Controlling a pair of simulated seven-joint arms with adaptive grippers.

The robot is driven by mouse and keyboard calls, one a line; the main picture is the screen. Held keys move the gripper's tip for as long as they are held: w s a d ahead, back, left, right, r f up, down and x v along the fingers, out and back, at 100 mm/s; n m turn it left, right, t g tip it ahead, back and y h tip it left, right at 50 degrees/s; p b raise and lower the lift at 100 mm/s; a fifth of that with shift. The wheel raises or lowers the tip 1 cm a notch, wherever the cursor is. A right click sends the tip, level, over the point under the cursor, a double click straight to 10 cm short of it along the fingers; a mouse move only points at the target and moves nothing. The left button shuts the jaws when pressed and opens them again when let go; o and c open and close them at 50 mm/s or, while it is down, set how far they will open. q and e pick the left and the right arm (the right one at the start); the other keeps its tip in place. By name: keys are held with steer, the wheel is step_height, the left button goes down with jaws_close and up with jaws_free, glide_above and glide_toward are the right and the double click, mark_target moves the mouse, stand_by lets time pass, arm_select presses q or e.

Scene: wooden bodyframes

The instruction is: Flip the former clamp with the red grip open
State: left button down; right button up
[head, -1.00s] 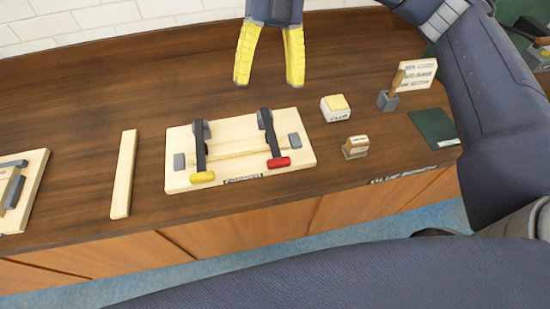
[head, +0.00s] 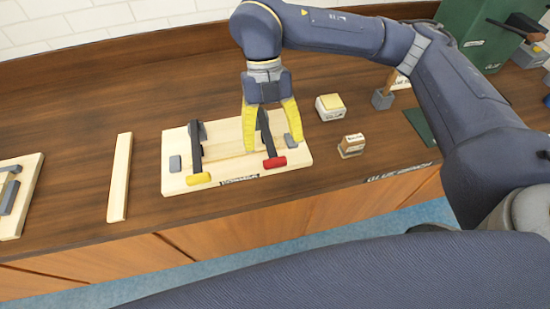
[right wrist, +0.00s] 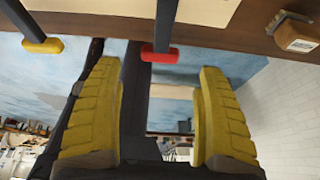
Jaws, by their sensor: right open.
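The former board (head: 225,180) is a pale wooden plate with two dark lever clamps. The clamp with the red grip (head: 275,162) is at its right, its lever lying toward the front edge. The clamp with the yellow grip (head: 198,179) is at its left, lying the same way. My right gripper (head: 266,140) is open, its yellow fingers coming down around the red-grip lever. In the right wrist view the red grip (right wrist: 159,54) shows ahead, between the open fingers and apart from them; the yellow grip (right wrist: 43,46) is off to the left. My left gripper is not in view.
A wooden strip (head: 120,178) lies left of the board, and another fixture (head: 20,195) is at the far left. A yellow-topped block (head: 330,107) and a small stamp-like block (head: 351,146) stand to the right. A green box (head: 485,30) is at the back right.

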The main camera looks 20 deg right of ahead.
mark_target(276, 161)
steer(key=shift+x, duration=3.05)
steer(key=c, duration=1.6)
steer(key=shift+r, duration=0.1)
